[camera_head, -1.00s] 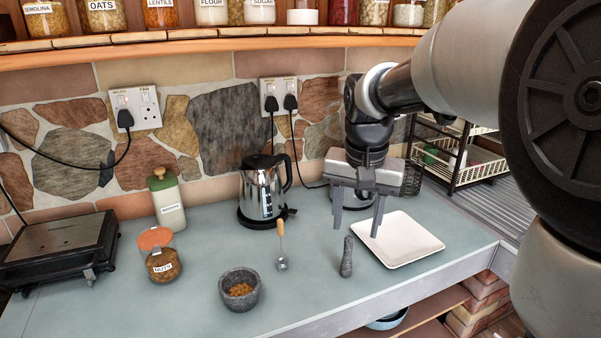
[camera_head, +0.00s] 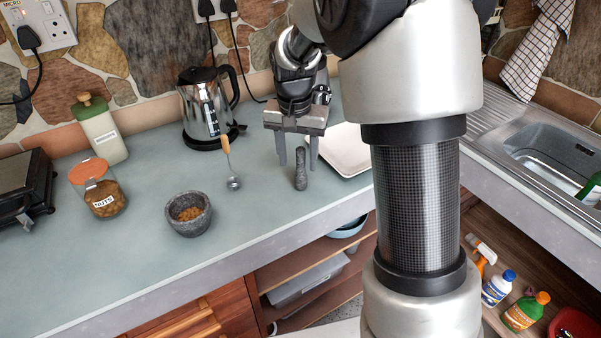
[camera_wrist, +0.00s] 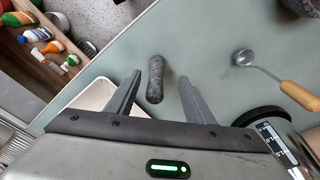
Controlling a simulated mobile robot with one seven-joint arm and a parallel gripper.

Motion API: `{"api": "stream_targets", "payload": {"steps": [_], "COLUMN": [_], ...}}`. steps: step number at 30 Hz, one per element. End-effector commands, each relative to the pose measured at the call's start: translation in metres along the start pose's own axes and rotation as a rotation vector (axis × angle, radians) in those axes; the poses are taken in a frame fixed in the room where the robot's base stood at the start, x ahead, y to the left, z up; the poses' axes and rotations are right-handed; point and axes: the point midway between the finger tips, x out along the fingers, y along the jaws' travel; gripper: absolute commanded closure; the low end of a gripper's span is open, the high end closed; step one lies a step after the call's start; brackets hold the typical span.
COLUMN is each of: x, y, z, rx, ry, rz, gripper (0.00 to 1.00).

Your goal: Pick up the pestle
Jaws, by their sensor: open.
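The pestle (camera_head: 301,168) is a dark grey speckled stone rod on the counter, beside the white square plate. In the wrist view the pestle (camera_wrist: 155,80) lies beyond and between the fingertips, with a gap to each finger. My gripper (camera_head: 298,165) is open and empty, pointing down just behind the pestle in the head view. In the wrist view both fingers of my gripper (camera_wrist: 158,80) show spread apart. The pestle appears apart from both fingers; its exact height relation to them is unclear.
A stone mortar (camera_head: 188,214) with brown contents stands left, near the counter's front edge. A wooden-handled spoon (camera_head: 228,165) and the kettle (camera_head: 205,108) are left of the gripper. The white plate (camera_head: 350,150) is close on the right. A nut jar (camera_head: 100,190) stands far left.

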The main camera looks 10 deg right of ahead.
Motion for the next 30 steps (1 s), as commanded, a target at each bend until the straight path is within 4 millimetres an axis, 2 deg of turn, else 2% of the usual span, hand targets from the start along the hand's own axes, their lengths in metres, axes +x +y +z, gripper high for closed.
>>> {"api": "stream_targets", "payload": {"steps": [7, 15, 25, 30], "x": [0.019, 0.057, 0.063, 0.063], "y": [0.002, 0.007, 0.006, 0.006], "z": [0.000, 0.001, 0.000, 0.000], "rx": [0.000, -0.001, 0.000, 0.000], "ry": [-0.001, -0.001, 0.001, 0.001], "rz": [0.000, 0.001, -0.001, -0.001], "gripper": [0.52, 0.52, 0.52, 0.81]}}
